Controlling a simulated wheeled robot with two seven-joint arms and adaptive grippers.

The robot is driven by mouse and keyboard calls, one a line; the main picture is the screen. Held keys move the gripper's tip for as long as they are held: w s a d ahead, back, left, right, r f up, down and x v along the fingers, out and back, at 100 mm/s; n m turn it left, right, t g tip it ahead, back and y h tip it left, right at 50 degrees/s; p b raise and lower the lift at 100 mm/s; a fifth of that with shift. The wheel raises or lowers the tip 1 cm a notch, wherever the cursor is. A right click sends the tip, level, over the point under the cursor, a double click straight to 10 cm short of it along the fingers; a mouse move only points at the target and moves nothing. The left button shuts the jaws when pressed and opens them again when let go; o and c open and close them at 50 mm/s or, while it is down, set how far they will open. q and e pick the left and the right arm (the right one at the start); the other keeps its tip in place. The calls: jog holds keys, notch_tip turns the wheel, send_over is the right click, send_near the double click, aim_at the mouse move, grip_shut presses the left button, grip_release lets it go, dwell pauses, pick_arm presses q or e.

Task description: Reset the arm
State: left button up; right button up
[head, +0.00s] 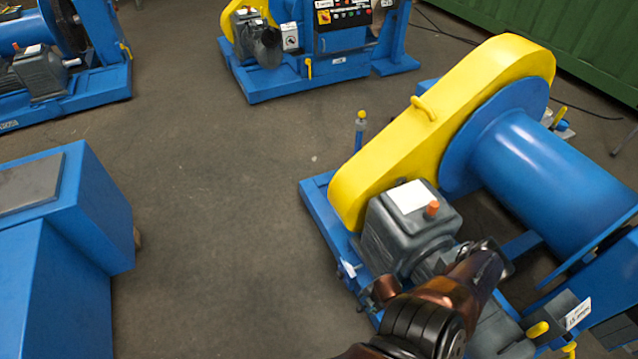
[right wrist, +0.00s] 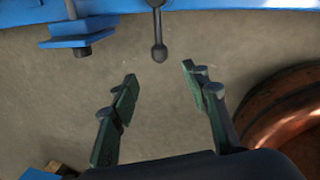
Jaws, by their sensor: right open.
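My right arm (head: 440,312) comes in from the bottom of the head view and reaches over the front of the chain drive machine, beside its grey gearbox (head: 408,228). My right gripper (right wrist: 158,76) is open in the right wrist view, with two green-padded fingers apart and nothing between them. Beyond the fingertips is a dark lever with a ball end (right wrist: 158,52), apart from the fingers. I cannot clearly make out the gripper's fingers in the head view. My left gripper is not in view.
The machine has a yellow chain guard (head: 440,130) and a blue drum (head: 545,180). A blue cabinet (head: 85,230) stands at left. More blue machines stand at the back left and back centre (head: 340,68). The grey floor (head: 225,190) between them is clear.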

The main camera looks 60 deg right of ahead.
pick_arm(q)
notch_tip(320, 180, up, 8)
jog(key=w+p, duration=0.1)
jog(key=p, duration=0.8)
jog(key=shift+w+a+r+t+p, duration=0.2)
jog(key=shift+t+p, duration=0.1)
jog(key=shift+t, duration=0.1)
pick_arm(e)
jog(key=s+a+f+m, duration=0.9)
jog(key=s+a, duration=0.1)
jog(key=s, duration=0.1)
jog(key=shift+a+f+m+g, duration=0.15)
jog(key=shift+f+m+g, duration=0.15)
jog(key=shift+m, duration=0.1)
pick_arm(q)
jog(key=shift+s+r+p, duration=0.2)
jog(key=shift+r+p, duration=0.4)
jog(key=shift+p, duration=0.15)
pick_arm(e)
jog(key=s+a, duration=0.2)
jog(key=a, duration=0.1)
jog(key=s+a+f+m, duration=0.1)
jog(key=s+a, duration=0.1)
jog(key=a, duration=0.2)
jog(key=s+a+f+m+g, duration=0.1)
jog(key=s+a, duration=0.2)
jog(key=shift+a+y, duration=0.2)
jog(key=shift+y, duration=0.1)
jog(key=shift+c, duration=0.2)
